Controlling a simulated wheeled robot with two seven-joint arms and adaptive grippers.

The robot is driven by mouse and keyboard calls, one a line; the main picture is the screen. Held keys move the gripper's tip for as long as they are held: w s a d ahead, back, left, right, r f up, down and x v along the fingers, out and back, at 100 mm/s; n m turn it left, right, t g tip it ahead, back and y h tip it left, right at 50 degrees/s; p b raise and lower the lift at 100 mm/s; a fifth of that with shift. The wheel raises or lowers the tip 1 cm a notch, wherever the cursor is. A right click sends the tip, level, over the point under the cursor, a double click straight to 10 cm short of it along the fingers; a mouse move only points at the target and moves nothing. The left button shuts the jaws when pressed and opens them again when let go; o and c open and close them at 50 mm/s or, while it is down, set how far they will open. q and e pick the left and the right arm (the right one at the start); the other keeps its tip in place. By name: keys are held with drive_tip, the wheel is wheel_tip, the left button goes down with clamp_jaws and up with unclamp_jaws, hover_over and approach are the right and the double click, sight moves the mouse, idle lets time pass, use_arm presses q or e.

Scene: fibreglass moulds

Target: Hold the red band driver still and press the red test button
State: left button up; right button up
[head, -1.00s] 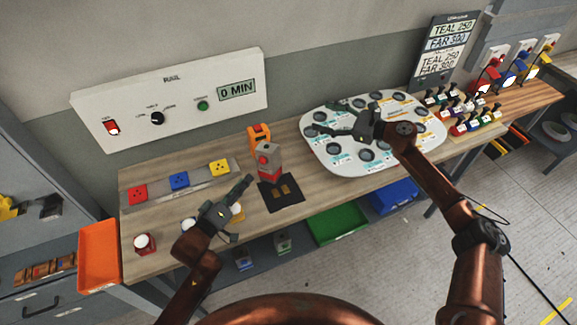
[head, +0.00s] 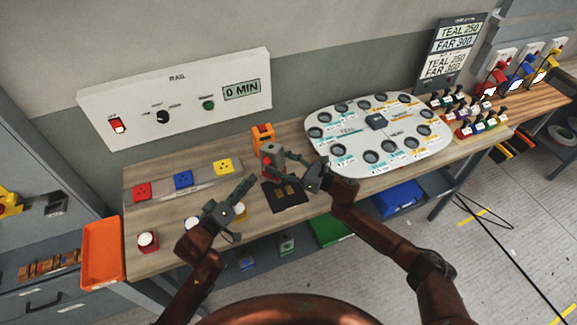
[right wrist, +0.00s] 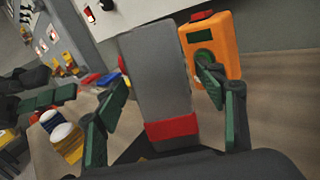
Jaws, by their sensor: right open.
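The driver (head: 270,165), a grey upright block with a red band, stands at the back of a dark mat. In the right wrist view its grey body (right wrist: 160,85) and red band lie between the green finger pads. My right gripper (head: 297,168) is open, its fingers reaching around the driver from the right; no firm contact shows. My left gripper (head: 250,182) is shut and empty, its fingers together, left of the mat over the table. A red-based button (head: 148,241) with a white cap stands at the table's front left.
An orange device (head: 263,136) stands just behind the driver. A strip (head: 160,190) with red, blue and yellow sockets lies at left. Other white-capped buttons sit near my left gripper, partly hidden. A round white board (head: 350,168) lies right; an orange tray (head: 102,255) is far left.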

drive_tip(key=shift+x, duration=1.3)
drive_tip(key=shift+c, duration=0.4)
drive_tip(key=c, duration=1.4)
use_arm(q)
clamp_jaws()
use_arm(e)
drive_tip(key=shift+r, duration=0.1)
drive_tip(key=shift+c, duration=0.3)
